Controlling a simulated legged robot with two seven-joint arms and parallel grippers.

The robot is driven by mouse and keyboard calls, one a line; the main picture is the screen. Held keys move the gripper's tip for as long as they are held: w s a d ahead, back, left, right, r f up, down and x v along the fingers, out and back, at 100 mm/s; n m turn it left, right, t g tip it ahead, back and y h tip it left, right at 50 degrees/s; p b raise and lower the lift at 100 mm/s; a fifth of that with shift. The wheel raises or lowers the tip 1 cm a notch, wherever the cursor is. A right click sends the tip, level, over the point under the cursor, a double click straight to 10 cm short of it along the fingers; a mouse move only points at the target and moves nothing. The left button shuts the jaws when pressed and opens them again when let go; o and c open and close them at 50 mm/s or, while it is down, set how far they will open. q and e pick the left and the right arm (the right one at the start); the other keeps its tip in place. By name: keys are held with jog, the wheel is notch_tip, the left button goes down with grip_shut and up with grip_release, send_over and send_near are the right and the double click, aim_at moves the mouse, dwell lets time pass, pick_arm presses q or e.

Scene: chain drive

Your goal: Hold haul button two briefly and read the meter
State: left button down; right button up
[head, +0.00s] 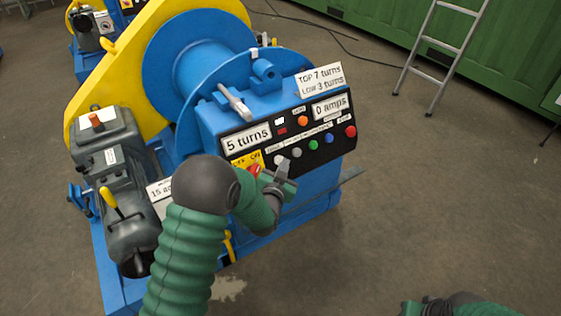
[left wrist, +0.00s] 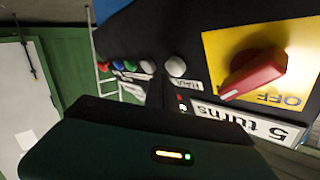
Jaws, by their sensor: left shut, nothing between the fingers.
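The blue winch's dark control panel (head: 318,155) carries a row of buttons: a white button (head: 279,159), a greyer white button (head: 296,152), then green, blue and red ones. My left gripper (head: 284,168) is shut and empty, its tip close in front of the two whitish buttons. In the left wrist view the dark finger (left wrist: 161,92) points between the white button (left wrist: 176,66) and the greyer one (left wrist: 148,67); I cannot tell whether it touches either. The amps meter (head: 331,107) reads 0 amps.
A red rotary switch (left wrist: 255,76) on a yellow plate sits beside the buttons. The turns display (head: 247,140) reads 5 turns. A sign (head: 320,79) reads "Top 7 turns, low 3 turns". A grey lever (head: 233,101) stands above the panel.

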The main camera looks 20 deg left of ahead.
pick_arm(q)
jog(key=shift+w+a+f, duration=0.1)
jog(key=shift+w+a, duration=0.05)
jog(key=shift+a, duration=0.05)
jog(key=shift+w+a+f+b, duration=0.25)
jog(key=shift+a+b, duration=0.05)
jog(key=shift+a, duration=0.1)
dwell(0.7)
jog(key=shift+d+r, duration=0.1)
dwell(3.3)
jog(key=shift+s+d+r+p, duration=0.35)
jog(key=shift+s+d, duration=0.15)
jog(key=shift+d, duration=0.1)
jog(key=s+d+r+p, duration=0.2)
jog(key=d, duration=0.1)
jog(key=shift+s+d+r, duration=0.1)
jog(key=shift+s+d, duration=0.15)
jog(key=shift+s, duration=0.15)
dwell(0.3)
